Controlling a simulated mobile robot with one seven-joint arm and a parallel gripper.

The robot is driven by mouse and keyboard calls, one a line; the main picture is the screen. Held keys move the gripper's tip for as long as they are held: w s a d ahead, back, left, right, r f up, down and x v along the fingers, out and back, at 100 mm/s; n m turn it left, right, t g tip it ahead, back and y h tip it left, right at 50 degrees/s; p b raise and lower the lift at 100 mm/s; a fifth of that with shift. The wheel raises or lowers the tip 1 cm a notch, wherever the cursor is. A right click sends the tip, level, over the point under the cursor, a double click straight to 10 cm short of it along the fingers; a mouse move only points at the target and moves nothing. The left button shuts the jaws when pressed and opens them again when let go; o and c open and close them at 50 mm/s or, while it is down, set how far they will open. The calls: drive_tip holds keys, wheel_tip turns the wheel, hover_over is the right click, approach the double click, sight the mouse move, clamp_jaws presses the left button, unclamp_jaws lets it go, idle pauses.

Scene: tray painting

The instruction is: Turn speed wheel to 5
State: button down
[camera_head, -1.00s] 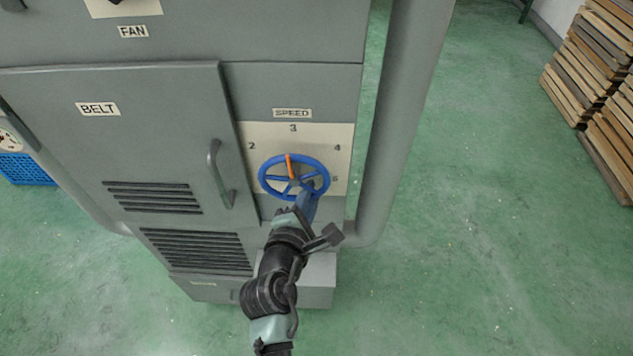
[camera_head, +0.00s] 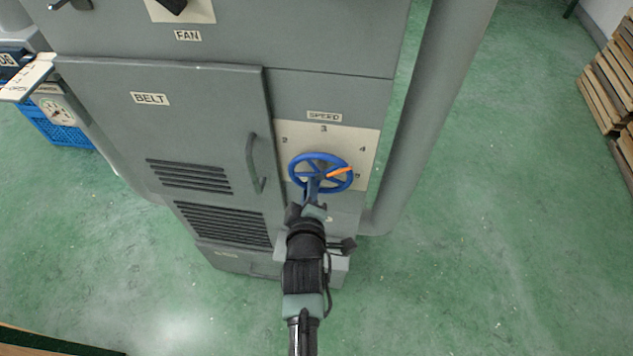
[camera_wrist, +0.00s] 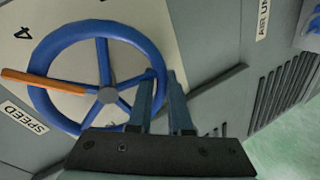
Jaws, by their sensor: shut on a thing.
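The blue speed wheel (camera_head: 297,163) is on the front of the grey machine, below the SPEED label (camera_head: 324,116). Its orange pointer (camera_head: 340,172) points right and slightly up, between the 4 and the 5 on the cream dial plate (camera_head: 341,138). My gripper (camera_head: 314,184) is at the lower part of the wheel. In the wrist view, the fingers of my gripper (camera_wrist: 163,78) straddle the wheel's rim (camera_wrist: 58,46) and are shut on it. The pointer (camera_wrist: 45,82) shows at the far side of the hub there. The fingers partly hide the rim.
A door with a handle (camera_head: 256,165) and the BELT label (camera_head: 150,99) is left of the wheel. A thick grey pipe (camera_head: 435,100) stands close on the right. The green floor between is clear.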

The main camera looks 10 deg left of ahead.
sight(293, 173)
drive_tip(key=m+b, duration=0.1)
drive_tip(key=a+m+y+b, duration=0.1)
drive_tip(key=shift+a+r+m+y+b, duration=0.15)
drive_tip(key=shift+a+m+y+b, duration=0.15)
drive_tip(key=shift+b, duration=0.1)
drive_tip(key=m+b, duration=0.1)
drive_tip(key=b, duration=0.1)
drive_tip(key=a+r+m+t+y+b, duration=0.1)
drive_tip(key=b, duration=0.1)
drive_tip(key=shift+r+m+b, duration=0.1)
drive_tip(key=shift+m+b, duration=0.25)
drive_tip(key=shift+m, duration=0.05)
drive_tip(key=r+m+b, duration=0.1)
drive_tip(key=b, duration=0.1)
drive_tip(key=r+m+t+y+b, duration=0.1)
drive_tip(key=m+b, duration=0.1)
drive_tip(key=shift+a+r, duration=0.15)
drive_tip(key=shift+a, duration=0.2)
drive_tip(key=shift+r+m+t+y+b, duration=0.45)
drive_tip(key=shift+r+m+b, duration=0.45)
drive_tip(key=shift+m, duration=0.5)
drive_tip(key=c, duration=1.1)
unclamp_jaws()
drive_tip(key=shift+s+f, duration=0.1)
